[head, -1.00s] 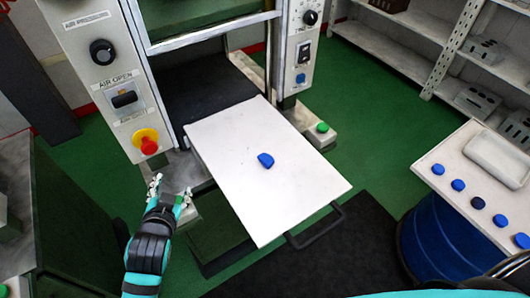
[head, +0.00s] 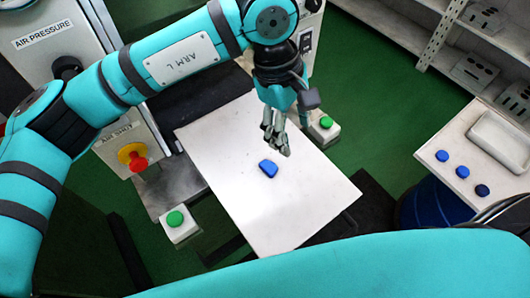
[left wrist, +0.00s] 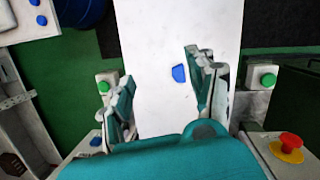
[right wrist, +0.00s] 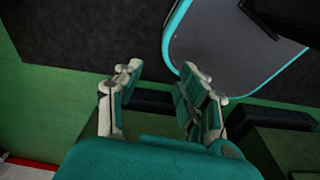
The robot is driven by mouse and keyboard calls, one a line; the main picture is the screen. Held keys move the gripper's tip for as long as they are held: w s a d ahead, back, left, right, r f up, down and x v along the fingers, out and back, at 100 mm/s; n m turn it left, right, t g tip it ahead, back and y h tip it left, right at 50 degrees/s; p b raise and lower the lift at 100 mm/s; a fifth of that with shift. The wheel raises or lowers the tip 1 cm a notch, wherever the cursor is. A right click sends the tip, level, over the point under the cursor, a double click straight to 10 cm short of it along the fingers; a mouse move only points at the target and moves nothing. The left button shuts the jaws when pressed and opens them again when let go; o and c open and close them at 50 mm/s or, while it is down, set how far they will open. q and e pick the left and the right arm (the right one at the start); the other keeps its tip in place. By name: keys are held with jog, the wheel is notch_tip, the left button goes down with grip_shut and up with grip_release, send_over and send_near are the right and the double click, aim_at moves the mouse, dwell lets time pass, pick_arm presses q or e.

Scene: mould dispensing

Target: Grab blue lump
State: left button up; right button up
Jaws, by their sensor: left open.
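The blue lump (head: 268,168) lies on the white board (head: 310,190) in front of the machine. It also shows in the left wrist view (left wrist: 179,73), between the spread fingers and closer to the right-hand one. My left gripper (head: 276,140) is open and empty, pointing down over the board. In the head picture its fingertips are just above the lump; the exact gap is hard to tell. My right gripper (right wrist: 161,72) shows only in its own wrist view, with its fingers apart and nothing between them.
Green buttons on pale boxes (head: 175,219) (head: 326,122) flank the board. A red emergency button (head: 134,157) is on the machine front. Several blue round pieces (head: 462,172) lie on a white side table beside a shallow tray (head: 499,143). Shelves stand at the back right.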

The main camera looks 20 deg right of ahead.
pick_arm(q)
jog(key=w+a+t+y, duration=0.2)
jog(key=w+a, duration=0.1)
jog(key=w, duration=0.1)
jog(key=b, duration=0.3)
send_over(269, 166)
notch_tip(269, 166, down, 11)
jog(key=shift+a+r, duration=0.1)
jog(key=shift+a, duration=0.05)
jog(key=shift+f, duration=0.75)
jog(key=f, duration=0.4)
jog(key=shift+d+f, duration=0.2)
jog(key=c, duration=0.9)
